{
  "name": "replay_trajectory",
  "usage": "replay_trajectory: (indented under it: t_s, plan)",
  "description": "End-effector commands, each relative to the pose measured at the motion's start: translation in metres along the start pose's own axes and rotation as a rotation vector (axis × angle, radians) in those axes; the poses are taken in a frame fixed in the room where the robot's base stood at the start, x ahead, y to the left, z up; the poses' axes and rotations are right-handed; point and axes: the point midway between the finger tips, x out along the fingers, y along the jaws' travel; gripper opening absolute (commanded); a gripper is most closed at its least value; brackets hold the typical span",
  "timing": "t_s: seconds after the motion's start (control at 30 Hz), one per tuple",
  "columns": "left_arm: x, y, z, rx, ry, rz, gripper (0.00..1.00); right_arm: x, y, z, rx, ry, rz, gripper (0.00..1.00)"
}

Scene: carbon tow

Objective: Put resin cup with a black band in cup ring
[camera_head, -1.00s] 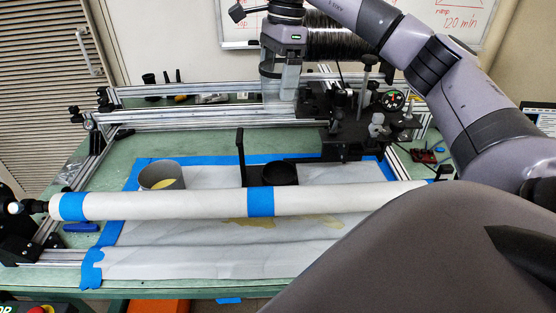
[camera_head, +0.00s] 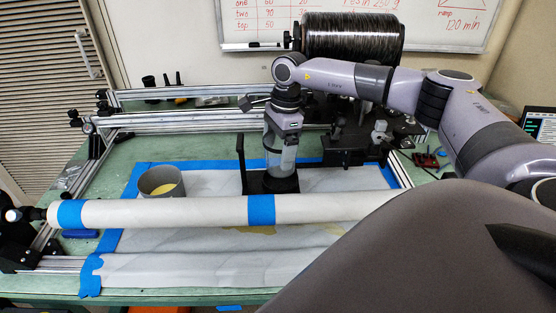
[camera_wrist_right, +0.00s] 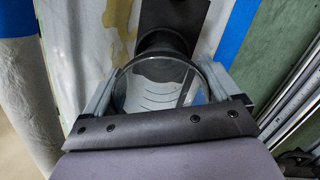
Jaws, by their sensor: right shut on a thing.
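My right gripper (camera_head: 283,138) is shut on a clear resin cup (camera_head: 281,161). It holds the cup upright, just over the black cup ring (camera_head: 273,186). The cup's lower end meets the ring's dark rim in the head view; I cannot tell whether it is inside. In the right wrist view the clear cup (camera_wrist_right: 158,88), with scale lines, sits between the two fingers (camera_wrist_right: 165,76). The black ring (camera_wrist_right: 162,42) shows just beyond it. A black band on the cup is not clearly distinguishable. My left gripper is not in view.
A grey pot (camera_head: 162,184) with yellow contents stands left of the ring. A white tube (camera_head: 180,212) with blue tape crosses in front. A black upright (camera_head: 240,158) rises beside the ring. A dark tow spool (camera_head: 350,38) stands behind.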

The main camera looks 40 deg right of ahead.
Motion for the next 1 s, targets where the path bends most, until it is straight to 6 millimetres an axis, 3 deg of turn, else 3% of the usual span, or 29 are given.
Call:
replay_trajectory:
  t_s: [0.33, 0.77, 0.8, 1.0]
  plan:
    - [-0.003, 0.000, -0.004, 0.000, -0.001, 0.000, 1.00, 0.042, 0.001, -0.006, 0.000, 0.001, 0.002, 0.57]
    - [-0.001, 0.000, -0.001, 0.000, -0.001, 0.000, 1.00, 0.050, 0.000, -0.007, -0.001, 0.001, 0.000, 0.57]
    - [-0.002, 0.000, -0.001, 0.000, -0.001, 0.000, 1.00, 0.049, 0.000, -0.007, -0.001, 0.001, -0.001, 0.97]
    - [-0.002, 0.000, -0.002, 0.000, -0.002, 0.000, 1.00, 0.049, 0.000, -0.007, -0.001, 0.001, 0.000, 1.00]
